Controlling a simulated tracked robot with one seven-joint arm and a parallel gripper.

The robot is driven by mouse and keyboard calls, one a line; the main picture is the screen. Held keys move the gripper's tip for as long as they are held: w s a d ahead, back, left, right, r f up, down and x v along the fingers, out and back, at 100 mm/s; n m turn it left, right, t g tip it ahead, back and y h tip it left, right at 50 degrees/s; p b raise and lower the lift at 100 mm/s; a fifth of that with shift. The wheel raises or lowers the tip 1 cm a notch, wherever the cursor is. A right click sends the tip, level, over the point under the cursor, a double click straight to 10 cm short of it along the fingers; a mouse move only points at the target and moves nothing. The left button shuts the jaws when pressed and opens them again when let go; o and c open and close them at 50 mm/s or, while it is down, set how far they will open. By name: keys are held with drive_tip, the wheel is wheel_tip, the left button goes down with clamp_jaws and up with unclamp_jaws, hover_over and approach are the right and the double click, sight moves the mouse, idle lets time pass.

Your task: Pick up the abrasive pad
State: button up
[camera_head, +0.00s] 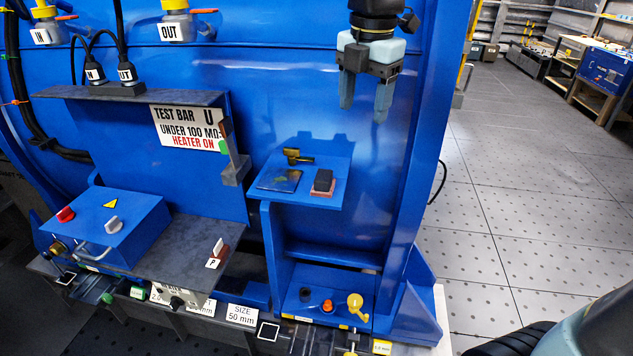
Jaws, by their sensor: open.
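A small blue shelf (338,165) juts from the big blue housing and bears three small things. A dark block on a reddish-brown base (323,183) lies at its front right; it looks like the abrasive pad, though its surface is too small to be sure. A flat dark sheet or plate (279,181) lies at the front left. A small brass-coloured fitting (297,156) lies behind them. My gripper (365,104) hangs above and to the right of the shelf, fingers pointing down, open and empty, clear of everything.
Left of the shelf stand an upright bracket (236,165) and a test-bar sign (187,128). A blue box with knobs (107,228) is farther left. A lower blue tray (325,300) holds small coloured parts. The space above the shelf looks free.

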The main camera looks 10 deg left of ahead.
drive_tip(key=a+n, duration=0.5)
drive_tip(key=a, duration=0.1)
drive_tip(key=n+g, duration=0.1)
hover_over(324, 174)
wheel_tip(324, 174, down, 10)
drive_tip(key=shift+w+r, duration=0.15)
drive_tip(key=shift+r, duration=0.1)
drive_tip(key=shift+s+f, duration=0.15)
drive_tip(key=shift+f, duration=1.15)
drive_tip(key=shift+s+f, duration=0.1)
drive_tip(key=shift+f, duration=1.2)
clamp_jaws()
drive_tip(key=shift+r, duration=0.15)
